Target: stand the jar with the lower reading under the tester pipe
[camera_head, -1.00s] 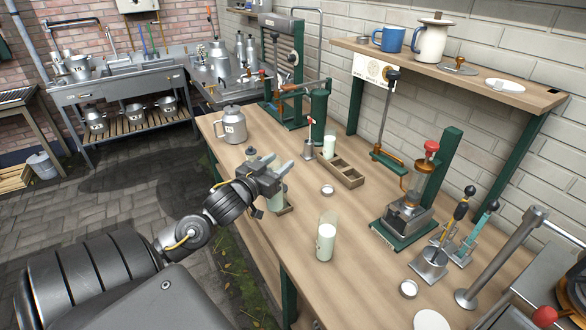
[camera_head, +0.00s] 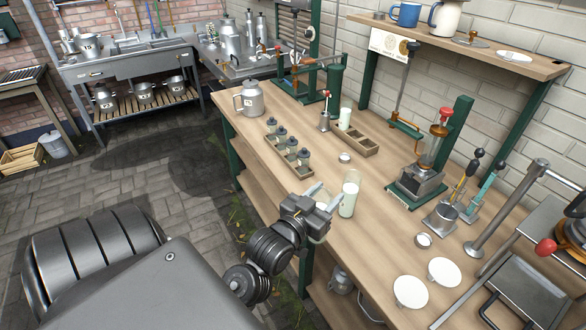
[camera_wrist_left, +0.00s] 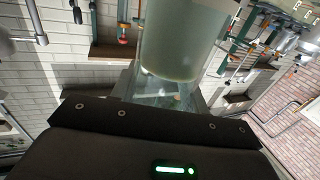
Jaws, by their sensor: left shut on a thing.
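My left gripper (camera_head: 320,203) is over the near edge of the bench, shut on a glass jar (camera_wrist_left: 182,45) with pale milky liquid; the wrist view shows the jar upside down in the picture, and in the head view the gripper mostly hides it. A second milk jar (camera_head: 348,197) stands upright on the bench just right of the gripper. Another milky glass (camera_head: 345,117) stands farther back by the wooden rack. No reading is legible on any jar. A slanted grey pipe (camera_head: 510,207) rises at the right; I cannot tell whether it is the tester pipe. My right gripper is out of view.
A rack of several small dark-topped bottles (camera_head: 288,150) and a metal can (camera_head: 249,98) stand left of the jars. A red-topped glass device (camera_head: 428,160) and a metal stand with handles (camera_head: 447,215) are at the right. White discs (camera_head: 411,291) lie in front. The bench middle is partly clear.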

